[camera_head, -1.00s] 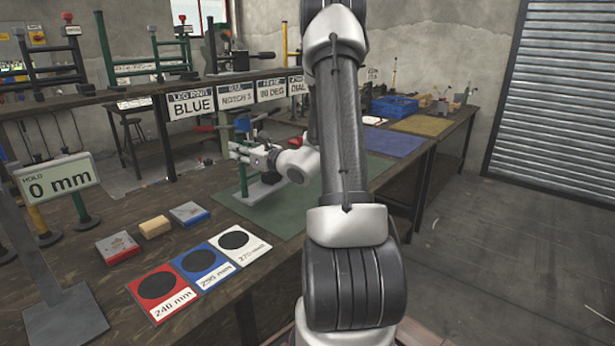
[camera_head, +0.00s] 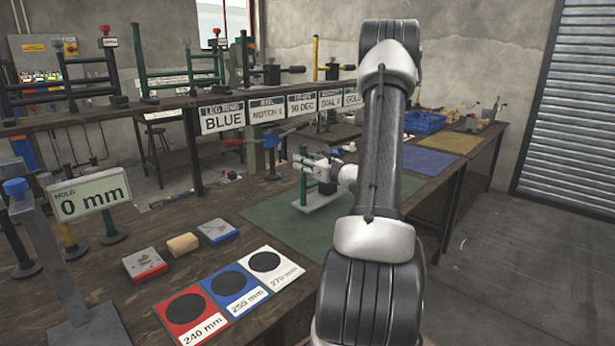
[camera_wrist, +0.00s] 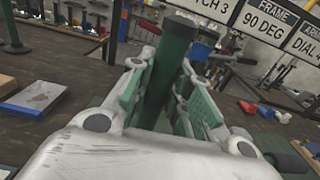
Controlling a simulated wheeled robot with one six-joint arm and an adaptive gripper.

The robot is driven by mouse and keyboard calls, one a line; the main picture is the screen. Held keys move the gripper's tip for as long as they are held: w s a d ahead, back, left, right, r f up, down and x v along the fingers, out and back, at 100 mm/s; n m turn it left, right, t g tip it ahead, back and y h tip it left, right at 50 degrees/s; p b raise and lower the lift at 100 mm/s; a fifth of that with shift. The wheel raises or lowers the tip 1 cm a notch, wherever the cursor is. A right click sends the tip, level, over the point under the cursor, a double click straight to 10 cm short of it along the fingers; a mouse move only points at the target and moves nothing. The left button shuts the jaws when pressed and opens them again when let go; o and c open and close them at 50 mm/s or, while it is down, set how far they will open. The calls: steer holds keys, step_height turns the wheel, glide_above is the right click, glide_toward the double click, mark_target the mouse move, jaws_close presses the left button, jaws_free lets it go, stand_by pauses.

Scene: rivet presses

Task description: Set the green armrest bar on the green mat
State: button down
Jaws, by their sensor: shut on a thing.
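The green armrest bar (camera_wrist: 173,70) stands upright between the fingers of my gripper (camera_wrist: 168,98) in the wrist view. It is a green tube with a dark top end, and the fingers are shut on it. In the head view the bar (camera_head: 303,186) and my gripper (camera_head: 308,166) are over the far part of the green mat (camera_head: 268,222). A pale grey plate (camera_head: 317,201) shows at the bar's foot. I cannot tell whether the bar touches it or the mat. My arm hides the mat's right part.
Red (camera_head: 184,308), blue (camera_head: 229,282) and white (camera_head: 286,271) length cards lie in front of the mat. Small blocks (camera_head: 182,244) and a "0 mm" sign (camera_head: 90,196) stand left. A blue crate (camera_head: 424,122) and a yellow mat (camera_head: 446,142) are further right.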

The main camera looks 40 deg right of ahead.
steer(key=shift+f, duration=2.15)
steer(key=c, duration=1.3)
jaws_free()
